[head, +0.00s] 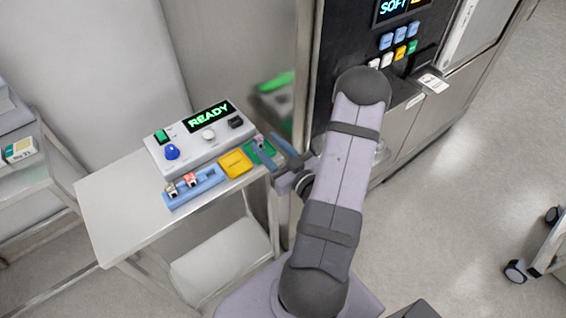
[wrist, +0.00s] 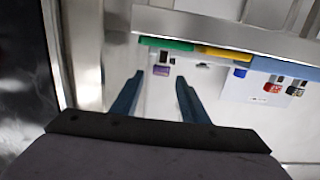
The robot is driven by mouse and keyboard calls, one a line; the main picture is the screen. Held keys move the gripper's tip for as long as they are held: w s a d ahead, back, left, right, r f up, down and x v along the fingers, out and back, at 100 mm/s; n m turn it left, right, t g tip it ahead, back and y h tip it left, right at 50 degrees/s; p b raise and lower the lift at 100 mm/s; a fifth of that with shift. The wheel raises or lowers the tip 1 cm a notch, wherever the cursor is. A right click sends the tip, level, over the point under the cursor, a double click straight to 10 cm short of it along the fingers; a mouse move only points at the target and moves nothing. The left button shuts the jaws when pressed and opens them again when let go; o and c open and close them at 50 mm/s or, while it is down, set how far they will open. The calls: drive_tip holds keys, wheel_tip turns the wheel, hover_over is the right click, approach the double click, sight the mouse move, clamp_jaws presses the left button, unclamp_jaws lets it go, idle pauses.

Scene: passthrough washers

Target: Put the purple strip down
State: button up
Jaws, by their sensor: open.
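The purple strip (wrist: 161,70) shows in the wrist view at the front of the green tray (wrist: 168,44), beyond my fingertips and between their lines. In the head view the purple strip (head: 258,140) is small, at the green tray (head: 268,155) on the right end of the side table. My gripper (head: 262,156) reaches in over the tray from the right. Its two blue fingers, also in the wrist view (wrist: 158,86), are open with nothing between them. The strip appears apart from the fingers; whether it sits fully flat in the tray I cannot tell.
A yellow tray (head: 235,163) and a blue rack (head: 193,187) holding a red-topped and a pale strip sit to the left. Behind them is a control box (head: 200,137) reading READY. A metal cabinet (head: 400,130) stands close on the right. The table's left part is clear.

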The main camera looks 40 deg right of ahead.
drive_tip(key=s+p, duration=0.1)
drive_tip(key=s, duration=0.6)
drive_tip(key=shift+s+r, duration=0.15)
drive_tip(key=shift+r, duration=0.05)
drive_tip(key=shift+f, duration=0.15)
